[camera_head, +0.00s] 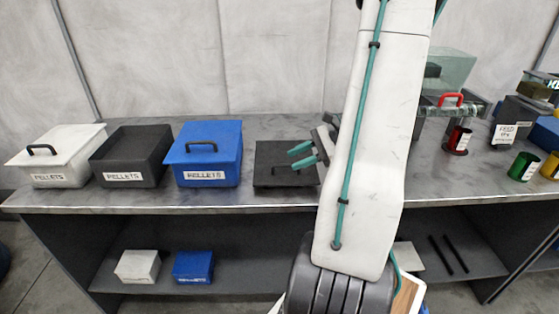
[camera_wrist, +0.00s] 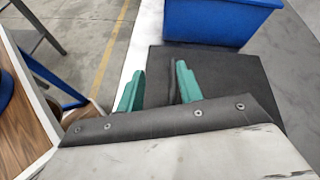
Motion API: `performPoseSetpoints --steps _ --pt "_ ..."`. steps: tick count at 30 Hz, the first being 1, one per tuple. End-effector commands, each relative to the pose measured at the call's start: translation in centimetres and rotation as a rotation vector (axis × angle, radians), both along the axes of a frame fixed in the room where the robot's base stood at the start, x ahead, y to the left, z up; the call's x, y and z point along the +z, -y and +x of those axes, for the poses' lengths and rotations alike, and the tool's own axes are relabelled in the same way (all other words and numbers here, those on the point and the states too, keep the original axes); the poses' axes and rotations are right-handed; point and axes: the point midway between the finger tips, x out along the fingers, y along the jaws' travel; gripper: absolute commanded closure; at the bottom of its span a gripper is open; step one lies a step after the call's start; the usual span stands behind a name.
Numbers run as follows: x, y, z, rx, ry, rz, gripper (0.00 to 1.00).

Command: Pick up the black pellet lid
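The black pellet lid (camera_head: 270,178) lies flat on the grey table, right of the blue pellet box. In the wrist view the lid (camera_wrist: 235,75) is a dark flat square, and its black handle (camera_wrist: 173,77) shows edge-on. My gripper (camera_head: 292,158) has teal fingers and is over the lid's right part in the head view. In the wrist view my gripper (camera_wrist: 160,71) is open, and the handle appears between the fingers, close to the right one. I cannot tell whether they touch. My arm hides part of the table to the right.
The open black pellet box (camera_head: 122,177), the lidded blue box (camera_head: 207,168) and the lidded white box (camera_head: 62,171) stand left of the lid. Red (camera_head: 457,141) and green (camera_head: 522,167) containers stand at the right. Smaller boxes sit on the shelf below.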

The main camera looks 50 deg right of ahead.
Motion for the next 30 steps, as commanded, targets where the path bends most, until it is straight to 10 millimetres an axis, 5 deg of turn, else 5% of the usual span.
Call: performPoseSetpoints --steps 3,7,22,30 --pt "-1.5 2.6 -1.3 -0.112 0.01 0.062 0.64" --pt "-2.2 3.4 -1.5 -0.155 0.016 0.086 0.64" --pt "-4.0 -0.4 3.4 -0.154 0.013 0.087 0.64" --pt "-4.5 -0.9 4.2 -0.157 0.015 0.086 0.64"
